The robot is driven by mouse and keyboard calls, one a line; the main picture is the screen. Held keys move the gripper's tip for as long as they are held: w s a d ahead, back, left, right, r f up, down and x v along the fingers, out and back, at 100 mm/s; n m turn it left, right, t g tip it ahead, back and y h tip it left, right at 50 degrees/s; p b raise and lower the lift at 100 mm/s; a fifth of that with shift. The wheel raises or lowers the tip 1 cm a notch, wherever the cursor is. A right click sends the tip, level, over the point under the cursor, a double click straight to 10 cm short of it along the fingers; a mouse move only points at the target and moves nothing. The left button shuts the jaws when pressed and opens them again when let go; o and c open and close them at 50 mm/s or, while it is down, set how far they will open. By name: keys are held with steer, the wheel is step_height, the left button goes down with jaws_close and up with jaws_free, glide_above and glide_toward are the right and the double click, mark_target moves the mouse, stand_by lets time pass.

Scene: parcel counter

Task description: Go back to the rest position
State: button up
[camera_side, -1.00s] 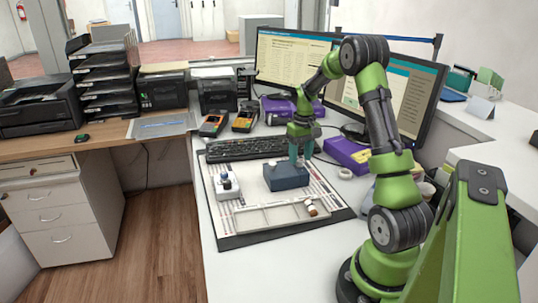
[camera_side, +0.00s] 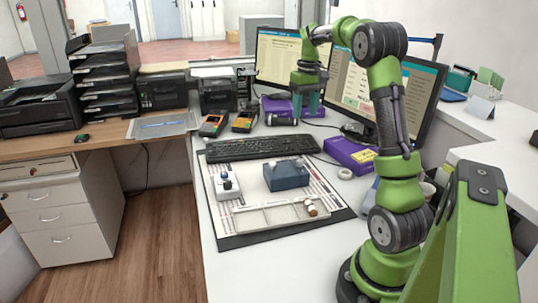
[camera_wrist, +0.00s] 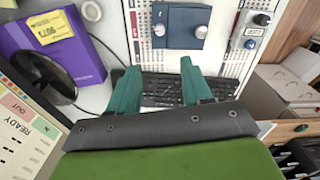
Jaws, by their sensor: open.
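My gripper (camera_side: 308,108) is in the air above the back of the counter, in front of the monitors. Its two teal fingers are apart with nothing between them, which also shows in the wrist view (camera_wrist: 160,88). A blue-grey block (camera_side: 286,176) sits on the patterned mat (camera_side: 262,238), below and in front of my gripper and clear of it. In the wrist view the block (camera_wrist: 181,26) lies beyond the fingertips, with a round knob on it.
A keyboard (camera_side: 262,148) lies behind the mat. A white box with knobs (camera_side: 226,186) and a shallow tray (camera_side: 270,218) holding a small brown-and-white item (camera_side: 311,208) are on the mat. Purple boxes (camera_side: 350,154) and monitors (camera_side: 412,95) stand close to my arm.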

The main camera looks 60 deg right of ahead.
steer(key=s+a+t, duration=0.2)
steer(key=s+a, duration=0.1)
steer(key=a, duration=0.8)
steer(key=s+a+r+n+t+y, duration=0.1)
steer(key=s+a+t, duration=0.1)
steer(key=a, duration=1)
steer(key=s+a+n+t, duration=0.1)
steer(key=s+a+t, duration=0.2)
steer(key=a, duration=0.9)
steer(key=shift+s+r+y, duration=0.25)
steer(key=shift+s+y, duration=0.05)
steer(key=shift+s, duration=0.1)
